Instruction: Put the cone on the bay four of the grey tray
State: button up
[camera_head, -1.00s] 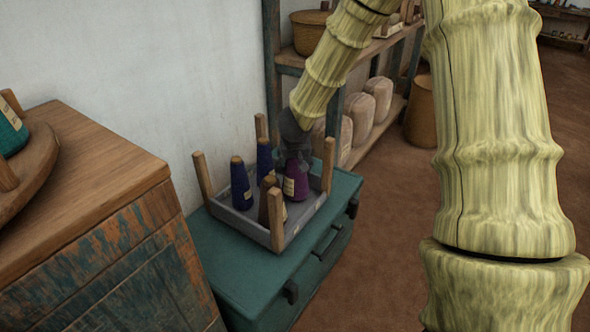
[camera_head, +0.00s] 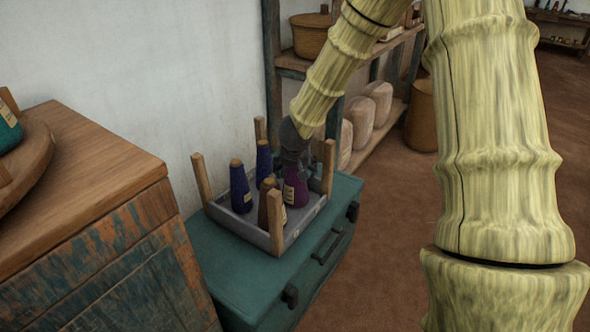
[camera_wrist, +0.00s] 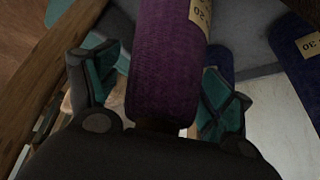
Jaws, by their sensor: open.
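A purple cone (camera_head: 296,188) with a pale label stands upright in the grey tray (camera_head: 240,222), at the tray's right side. In the wrist view the purple cone (camera_wrist: 170,62) lies between the two green-padded fingers of my gripper (camera_wrist: 160,95). The fingers are open, with a gap on each side of it. In the head view my gripper (camera_head: 293,150) is at the top of this cone and partly hides it. Two dark blue cones (camera_head: 240,188) and a brown cone (camera_head: 267,200) also stand in the tray. Bay marks cannot be read.
Wooden posts (camera_head: 277,222) rise at the tray's corners, close around the cones. The tray sits on a teal chest (camera_head: 225,262). A wooden cabinet (camera_head: 85,180) is at left, and a shelf with wrapped bundles (camera_head: 362,122) stands behind, right.

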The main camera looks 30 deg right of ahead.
jog(key=shift+r, duration=0.1)
jog(key=p+v, duration=0.6)
jog(key=v, duration=0.6)
